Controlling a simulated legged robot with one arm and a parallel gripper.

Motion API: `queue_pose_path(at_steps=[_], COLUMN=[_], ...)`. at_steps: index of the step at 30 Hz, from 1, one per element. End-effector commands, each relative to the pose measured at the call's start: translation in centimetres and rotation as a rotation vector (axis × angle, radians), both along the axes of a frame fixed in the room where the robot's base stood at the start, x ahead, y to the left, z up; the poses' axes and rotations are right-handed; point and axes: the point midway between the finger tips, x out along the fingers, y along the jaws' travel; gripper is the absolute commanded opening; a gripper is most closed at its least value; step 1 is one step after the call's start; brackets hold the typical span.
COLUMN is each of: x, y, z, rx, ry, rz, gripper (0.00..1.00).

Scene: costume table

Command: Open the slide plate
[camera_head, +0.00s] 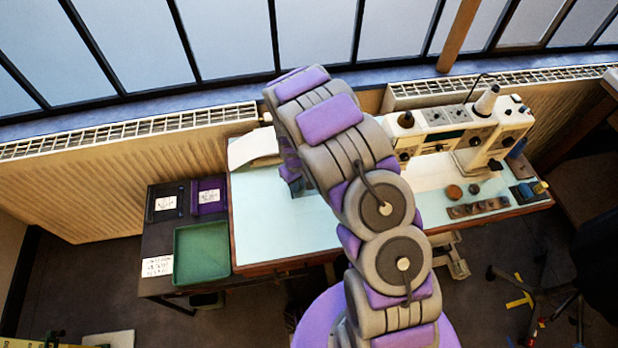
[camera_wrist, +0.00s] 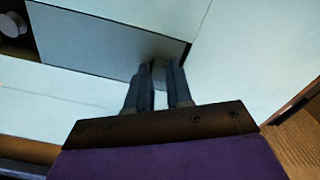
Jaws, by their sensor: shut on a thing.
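The slide plate (camera_wrist: 95,42) shows as a pale flat panel with a dark edge in the wrist view. My gripper (camera_wrist: 158,72) is shut on its right end, with both dark fingers close together there. The exact contact is partly hidden between the fingers. At the plate's left end a dark gap shows, with a white round thing (camera_wrist: 13,24) in it. In the head view the white sewing machine (camera_head: 455,135) stands at the right of the table. My arm hides the slide plate there, and my fingertips cannot be made out.
Small round items (camera_head: 454,192) and a holder strip (camera_head: 478,208) lie before the machine. A green tray (camera_head: 202,252) and dark boxes are at left. A radiator (camera_head: 130,165) runs behind.

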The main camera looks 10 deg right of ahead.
Motion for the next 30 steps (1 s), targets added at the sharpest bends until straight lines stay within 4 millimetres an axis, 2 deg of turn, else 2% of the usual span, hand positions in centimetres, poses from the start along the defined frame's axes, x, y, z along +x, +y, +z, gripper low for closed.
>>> queue_pose_path(at_steps=[9, 10, 17, 26, 30], x=[0.1, 0.1, 0.0, 0.0, 0.0], y=[0.2, 0.2, 0.2, 0.2, 0.2], z=[0.0, 0.0, 0.0, 0.2, 1.6], rx=[0.001, 0.001, 0.000, 0.000, 0.000], ry=[-0.004, -0.004, -0.003, -0.002, -0.002], rz=[0.000, 0.000, 0.000, 0.000, 0.000], gripper=[0.00, 0.23, 0.45, 0.47, 0.47])
